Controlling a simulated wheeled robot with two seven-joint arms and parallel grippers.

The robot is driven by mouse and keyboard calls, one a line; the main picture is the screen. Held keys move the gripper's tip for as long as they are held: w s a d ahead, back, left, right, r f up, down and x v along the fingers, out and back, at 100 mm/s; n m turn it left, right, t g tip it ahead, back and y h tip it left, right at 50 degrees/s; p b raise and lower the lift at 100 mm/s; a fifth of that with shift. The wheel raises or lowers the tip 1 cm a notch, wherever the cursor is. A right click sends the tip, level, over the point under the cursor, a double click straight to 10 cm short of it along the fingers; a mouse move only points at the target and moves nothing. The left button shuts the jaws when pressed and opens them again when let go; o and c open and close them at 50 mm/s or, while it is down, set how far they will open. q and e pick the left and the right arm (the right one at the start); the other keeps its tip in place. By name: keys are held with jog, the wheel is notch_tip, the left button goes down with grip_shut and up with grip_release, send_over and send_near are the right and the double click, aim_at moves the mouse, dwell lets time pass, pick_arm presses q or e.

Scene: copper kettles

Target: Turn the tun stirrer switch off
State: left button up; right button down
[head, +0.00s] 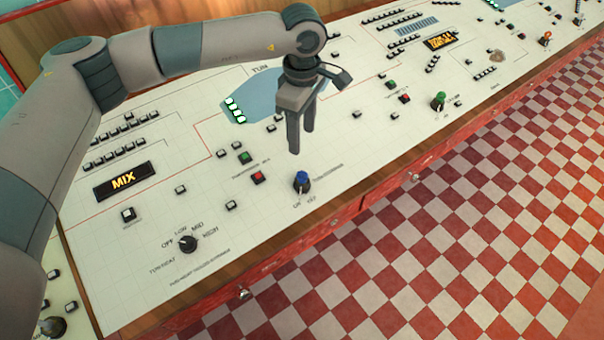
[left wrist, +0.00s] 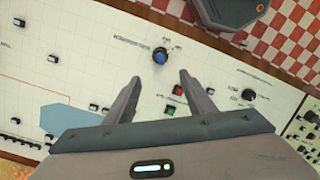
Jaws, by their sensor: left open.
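The blue-capped switch (head: 302,178) stands on the sloping white control panel (head: 330,225), near its front edge. Small ON and OFF marks lie just below it; the label beside it is too small to read surely, and I cannot tell which mark it points to. My left gripper (head: 301,140) is open and empty, fingers pointing down, above and behind the switch and apart from it. In the left wrist view the blue switch (left wrist: 160,56) lies just beyond the gap between the open fingertips (left wrist: 160,78). My right gripper is not in view.
A green button (head: 245,158) and a red button (head: 258,177) sit left of the switch. A black heat knob (head: 188,243) is at lower left, a green-capped switch (head: 439,100) to the right. A wooden edge with drawers borders the panel; the checkered floor (head: 480,210) is clear.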

aim_at(302, 172)
pick_arm(q)
notch_tip(302, 172, down, 15)
jog(key=p, duration=0.6)
jog(key=shift+s+f, duration=0.1)
jog(key=shift+f+p, duration=0.3)
jog(key=shift+f, duration=0.35)
jog(key=c, duration=1.1)
